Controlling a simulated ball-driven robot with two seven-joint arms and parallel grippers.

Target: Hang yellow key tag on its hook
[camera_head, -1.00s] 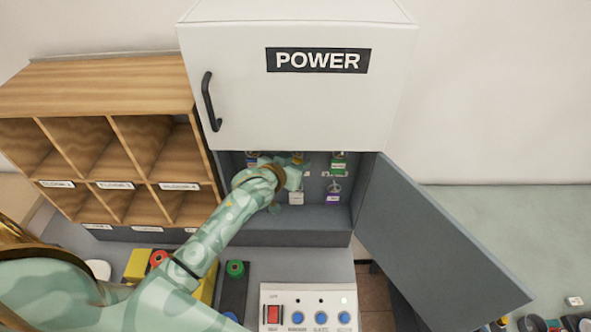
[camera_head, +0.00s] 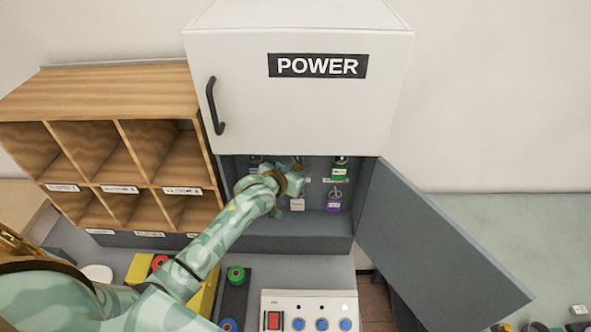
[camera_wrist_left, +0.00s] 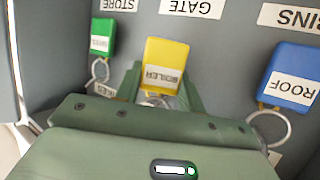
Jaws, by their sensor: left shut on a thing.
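The yellow key tag (camera_wrist_left: 165,62), with a white BOILER label, is in the middle of the left wrist view, where the lettering is upside down. My left gripper (camera_wrist_left: 161,90) is shut on it near its ring end. In the head view my left gripper (camera_head: 293,182) is inside the open cabinet, and only a small yellow-orange bit of the tag (camera_head: 298,167) shows there. The hook for this tag is hidden behind the gripper, so I cannot tell whether the ring is on it. My right gripper is not in view.
A green tag (camera_wrist_left: 102,38) and a blue ROOF tag (camera_wrist_left: 290,77) hang on either side. White (camera_head: 297,204) and purple (camera_head: 334,202) tags hang lower in the cabinet. The grey cabinet door (camera_head: 435,245) stands open at right. Wooden pigeonholes (camera_head: 120,150) stand left.

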